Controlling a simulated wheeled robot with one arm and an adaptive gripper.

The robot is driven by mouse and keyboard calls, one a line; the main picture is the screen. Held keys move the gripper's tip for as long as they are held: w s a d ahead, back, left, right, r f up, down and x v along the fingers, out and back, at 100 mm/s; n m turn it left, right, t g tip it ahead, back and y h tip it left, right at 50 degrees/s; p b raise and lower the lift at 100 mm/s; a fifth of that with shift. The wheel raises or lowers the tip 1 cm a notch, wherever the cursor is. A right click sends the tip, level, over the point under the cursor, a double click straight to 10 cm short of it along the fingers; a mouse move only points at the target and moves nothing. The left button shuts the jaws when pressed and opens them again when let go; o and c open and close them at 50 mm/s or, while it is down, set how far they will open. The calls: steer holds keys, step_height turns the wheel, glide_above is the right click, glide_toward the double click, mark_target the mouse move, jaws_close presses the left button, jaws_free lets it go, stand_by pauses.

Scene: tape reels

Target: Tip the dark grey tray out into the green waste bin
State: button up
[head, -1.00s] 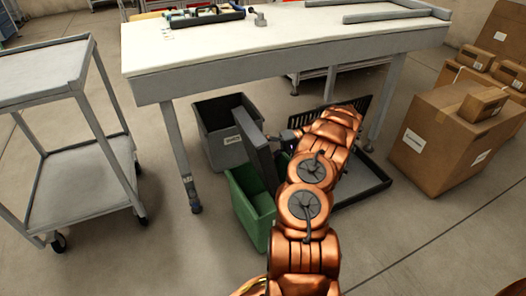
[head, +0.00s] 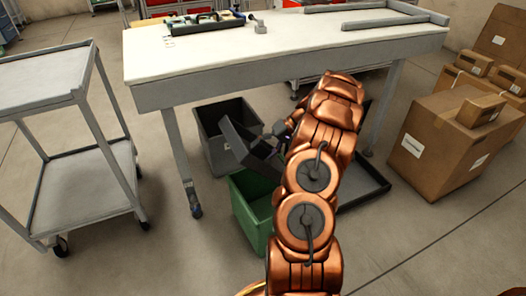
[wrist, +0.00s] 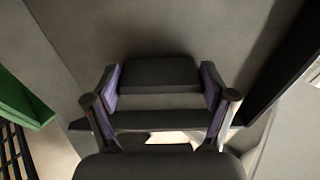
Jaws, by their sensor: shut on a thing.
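The dark grey tray (head: 242,148) is in the air under the workbench, strongly tilted, above and just behind the green waste bin. In the wrist view its grey surface (wrist: 150,28) fills most of the picture. My gripper (head: 279,136) is shut on the tray at its right side; its purple-sided fingers (wrist: 160,75) show in the wrist view. The green waste bin (head: 243,212) stands upright on the floor below, partly covered by the tray and my arm. Its green wall (wrist: 22,95) shows at the wrist view's left edge. The contents of tray and bin cannot be made out.
A dark grey bin (head: 212,158) stands behind the green bin, close to the tray. A black floor tray (head: 365,195) lies to the right, partly behind my arm. The workbench (head: 290,50) is overhead, with a leg (head: 183,165) at left. A cart (head: 90,180) and cardboard boxes (head: 440,140) flank it.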

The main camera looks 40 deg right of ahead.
step_height(320, 180, up, 4)
steer(key=g+h+p, duration=0.1)
steer(key=h, duration=0.1)
steer(key=h+p, duration=0.2)
steer(key=shift+a+g+h, duration=0.15)
steer(key=shift+g+h, duration=0.25)
step_height(320, 180, up, 2)
steer(key=g+h+p, duration=0.1)
steer(key=h+p, duration=0.2)
steer(key=shift+n, duration=0.3)
steer(key=shift+r+h+p, duration=0.2)
steer(key=shift+h+p, duration=0.2)
steer(key=shift+h, duration=0.2)
